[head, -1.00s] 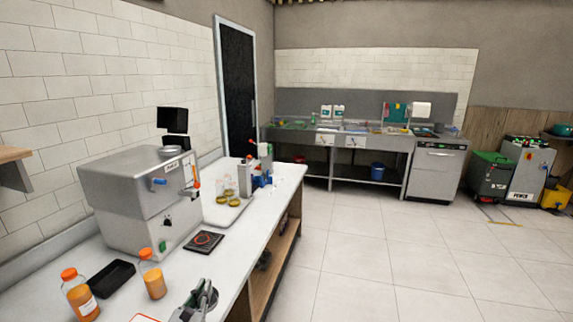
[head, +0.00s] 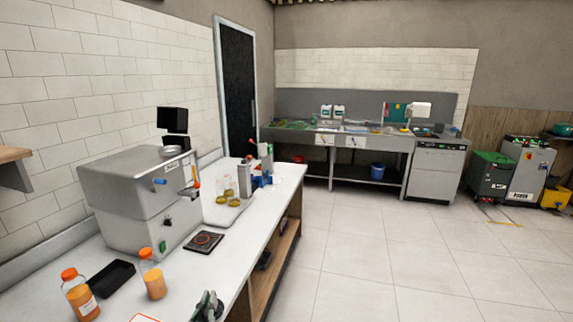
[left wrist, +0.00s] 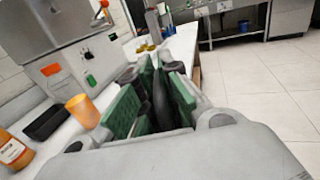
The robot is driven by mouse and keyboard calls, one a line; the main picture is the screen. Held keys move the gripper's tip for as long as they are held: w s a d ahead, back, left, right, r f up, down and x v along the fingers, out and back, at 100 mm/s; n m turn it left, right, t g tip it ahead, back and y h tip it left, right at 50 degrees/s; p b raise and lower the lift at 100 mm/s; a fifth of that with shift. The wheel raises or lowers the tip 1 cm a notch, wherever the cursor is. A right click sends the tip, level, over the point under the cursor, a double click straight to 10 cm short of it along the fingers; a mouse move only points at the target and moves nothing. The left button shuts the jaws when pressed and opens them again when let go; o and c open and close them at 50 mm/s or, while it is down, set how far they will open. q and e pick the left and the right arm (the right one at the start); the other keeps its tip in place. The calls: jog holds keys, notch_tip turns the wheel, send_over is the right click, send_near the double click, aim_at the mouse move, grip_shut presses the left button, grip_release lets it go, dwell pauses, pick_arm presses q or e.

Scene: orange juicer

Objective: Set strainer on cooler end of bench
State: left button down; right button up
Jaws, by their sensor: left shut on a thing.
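My left gripper (head: 208,303) shows at the bottom edge of the head view, over the bench's front side. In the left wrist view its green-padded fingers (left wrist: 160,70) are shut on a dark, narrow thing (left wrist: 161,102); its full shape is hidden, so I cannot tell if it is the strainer. The white bench (head: 222,262) runs away from me along the tiled wall. A large grey box-shaped machine (head: 125,205) with a blue lever stands on it; I cannot tell if this is the cooler. My right gripper is not in view.
Orange bottles (head: 80,296) (head: 153,280), a black tray (head: 111,278) and a dark square pad (head: 204,242) are on the bench. A tray with yellow-lidded jars (head: 232,202) stands further back. Bare bench top lies between the pad and the front edge.

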pick_arm(q)
jog(key=shift+r, duration=0.15)
jog(key=shift+a+r, duration=0.15)
jog(key=shift+a, duration=0.1)
jog(key=s+f, duration=0.4)
jog(key=f, duration=0.2)
jog(key=shift+s+d+f, duration=0.2)
jog(key=shift+s+d, duration=0.05)
jog(key=shift+s, duration=0.1)
dwell(0.5)
dwell(0.3)
jog(key=shift+a, duration=0.15)
